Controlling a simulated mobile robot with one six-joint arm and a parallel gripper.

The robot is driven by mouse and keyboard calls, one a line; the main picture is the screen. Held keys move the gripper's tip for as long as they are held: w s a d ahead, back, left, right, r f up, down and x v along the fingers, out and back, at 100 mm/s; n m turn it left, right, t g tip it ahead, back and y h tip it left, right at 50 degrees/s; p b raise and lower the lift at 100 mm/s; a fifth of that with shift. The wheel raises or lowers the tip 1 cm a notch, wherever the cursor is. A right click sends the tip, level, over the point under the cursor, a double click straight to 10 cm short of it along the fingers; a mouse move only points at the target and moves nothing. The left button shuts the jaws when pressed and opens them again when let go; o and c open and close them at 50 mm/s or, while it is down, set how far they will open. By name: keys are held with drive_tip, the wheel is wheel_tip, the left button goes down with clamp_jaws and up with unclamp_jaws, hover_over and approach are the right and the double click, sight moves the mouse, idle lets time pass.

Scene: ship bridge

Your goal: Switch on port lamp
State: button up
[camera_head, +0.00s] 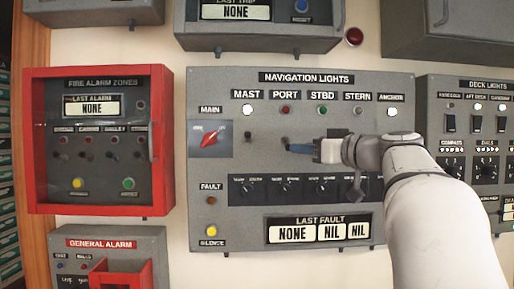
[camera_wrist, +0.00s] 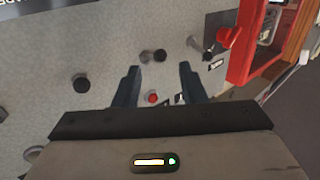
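The port lamp (camera_head: 286,109) is a dull dark red lens under the PORT label on the grey navigation lights panel (camera_head: 225,85). It shows red in the wrist view (camera_wrist: 153,98), between my fingers. The port switch (camera_head: 286,141), a small dark toggle, sits below the lamp. In the wrist view the toggle (camera_wrist: 155,55) lies just beyond and between my fingertips. My gripper (camera_head: 289,148) reaches in from the right, with its tips close to the switch. The fingers (camera_wrist: 159,68) are apart and hold nothing. Contact with the toggle cannot be told.
The mast switch (camera_head: 248,135) and red main switch (camera_head: 209,138) are to the left. A row of knobs (camera_head: 285,186) lies below. My arm hides the starboard and stern switches in the head view. The red fire alarm box (camera_head: 163,140) projects at the left.

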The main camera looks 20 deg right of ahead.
sight(287, 144)
drive_tip(key=x, duration=0.4)
drive_tip(key=shift+p, duration=0.35)
drive_tip(key=shift+c, duration=0.6)
clamp_jaws()
